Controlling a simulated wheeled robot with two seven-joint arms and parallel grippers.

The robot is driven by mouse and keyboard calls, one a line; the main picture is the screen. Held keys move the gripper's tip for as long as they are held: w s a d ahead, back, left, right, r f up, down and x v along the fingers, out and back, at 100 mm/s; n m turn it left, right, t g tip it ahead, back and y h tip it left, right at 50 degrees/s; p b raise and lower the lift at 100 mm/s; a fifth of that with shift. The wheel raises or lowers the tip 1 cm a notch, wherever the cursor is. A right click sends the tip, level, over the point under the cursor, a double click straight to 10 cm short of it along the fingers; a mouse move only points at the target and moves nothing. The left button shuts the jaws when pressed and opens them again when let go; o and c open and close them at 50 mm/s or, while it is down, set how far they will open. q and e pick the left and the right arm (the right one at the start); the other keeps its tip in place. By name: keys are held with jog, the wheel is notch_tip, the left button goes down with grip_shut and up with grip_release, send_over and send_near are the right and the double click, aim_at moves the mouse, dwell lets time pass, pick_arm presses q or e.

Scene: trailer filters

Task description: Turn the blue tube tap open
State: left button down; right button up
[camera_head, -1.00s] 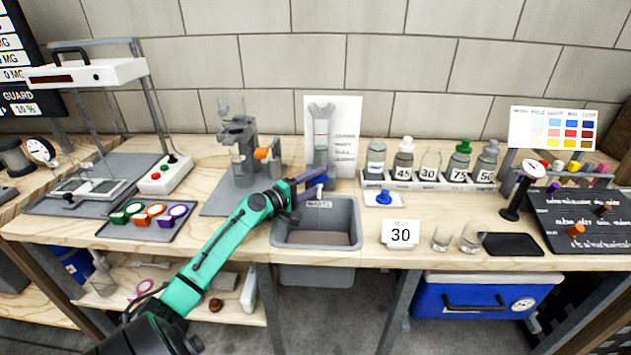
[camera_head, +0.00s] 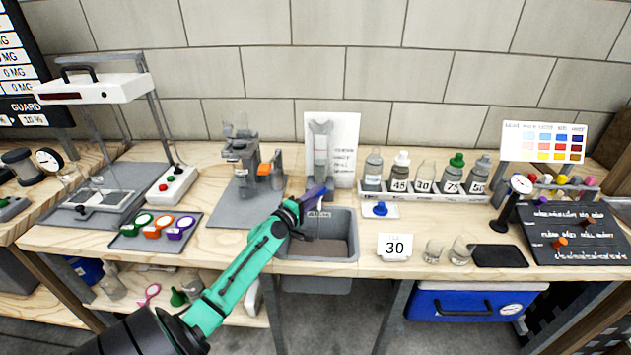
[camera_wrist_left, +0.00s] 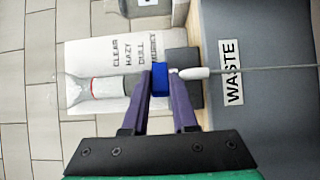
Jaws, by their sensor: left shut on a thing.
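The blue tube tap (camera_wrist_left: 160,82) sits between the two purple fingers of my left gripper (camera_wrist_left: 159,88) in the left wrist view. The gripper is shut on it. In the head view, my left gripper (camera_head: 314,196) reaches the tap above the back of the sink, and its fingers hide most of the tap. The clear tube (camera_wrist_left: 105,87) with a red ring stands in front of a white card. A white nozzle (camera_wrist_left: 194,73) adjoins the tap, and a thin grey line runs from it past the WASTE label; I cannot tell whether it is liquid. My right gripper is not in view.
The grey sink (camera_head: 345,250) lies below the gripper. A grey stand with an orange part (camera_head: 264,169) is to the left. A bottle rack (camera_head: 425,192), a blue knob on a white plate (camera_head: 380,209) and a "30" card (camera_head: 395,247) are to the right.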

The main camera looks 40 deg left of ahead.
pick_arm(q)
jog(key=n+g+y+p, duration=0.1)
jog(key=n+y+p, duration=0.1)
jog(key=y+p, duration=0.1)
jog(key=n+g+y+p, duration=0.1)
jog(key=n+y+p, duration=0.1)
jog(key=y, duration=0.2)
jog(key=d+n+g+y+p, duration=0.1)
jog(key=n+g+y+p, duration=0.1)
jog(key=n+y+p, duration=0.1)
jog(key=shift+w+d+f+p, duration=0.1)
jog(key=shift+w+p, duration=0.15)
jog(key=shift+p, duration=0.05)
jog(key=shift+n+g+y, duration=0.5)
jog(key=shift+n+y, duration=0.1)
jog(key=shift+y, duration=0.2)
jog(key=shift+w+d+f+n+g+y+b, duration=0.1)
jog(key=shift+w+f+n+g+y+b, duration=0.05)
jog(key=shift+n+g+y+b, duration=1.4)
jog(key=shift+g+b, duration=0.2)
jog(key=shift+g, duration=0.25)
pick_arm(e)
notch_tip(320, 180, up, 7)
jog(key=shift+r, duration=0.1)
